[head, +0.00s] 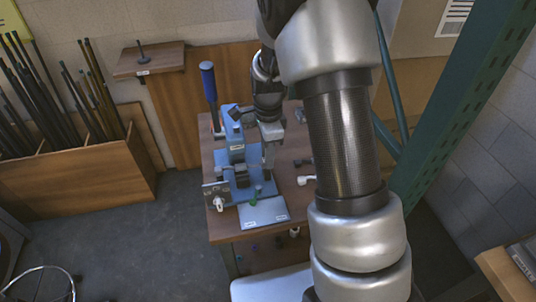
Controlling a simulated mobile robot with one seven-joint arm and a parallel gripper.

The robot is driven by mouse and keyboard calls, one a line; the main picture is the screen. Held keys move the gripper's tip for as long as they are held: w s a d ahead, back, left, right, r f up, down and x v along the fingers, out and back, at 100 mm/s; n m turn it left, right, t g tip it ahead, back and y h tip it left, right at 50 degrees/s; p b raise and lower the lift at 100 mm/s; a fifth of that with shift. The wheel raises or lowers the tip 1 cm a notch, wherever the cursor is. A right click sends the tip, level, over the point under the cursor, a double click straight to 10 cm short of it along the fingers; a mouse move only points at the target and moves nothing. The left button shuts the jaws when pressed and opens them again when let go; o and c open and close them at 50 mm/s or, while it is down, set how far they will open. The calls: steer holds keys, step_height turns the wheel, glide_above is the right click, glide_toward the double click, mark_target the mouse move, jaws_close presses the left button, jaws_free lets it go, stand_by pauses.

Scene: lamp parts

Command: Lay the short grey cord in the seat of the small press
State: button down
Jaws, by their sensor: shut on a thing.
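The small press (236,148) is blue, with a long blue-handled lever (209,82) rising at its left. It stands on the wooden table toward the back left. My gripper (268,165) points down at the right side of the press, close to its working area. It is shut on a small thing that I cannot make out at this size. I cannot clearly pick out the short grey cord. The seat of the press is small and partly hidden, and I cannot tell whether anything lies in it.
A pale blue-grey plate (263,212) with a green knob (257,189) lies in front of the press. A white part (306,180) and small dark parts (303,162) lie to the right on the table (222,232). A green post (462,105) stands at the right.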

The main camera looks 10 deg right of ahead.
steer(key=shift+f+b, duration=0.35)
steer(key=shift+f, duration=0.4)
stand_by(0.4)
steer(key=c, duration=1.5)
jaws_free()
steer(key=shift+o, duration=0.2)
step_height(320, 180, up, 18)
steer(key=p, duration=0.1)
steer(key=shift+f, duration=0.25)
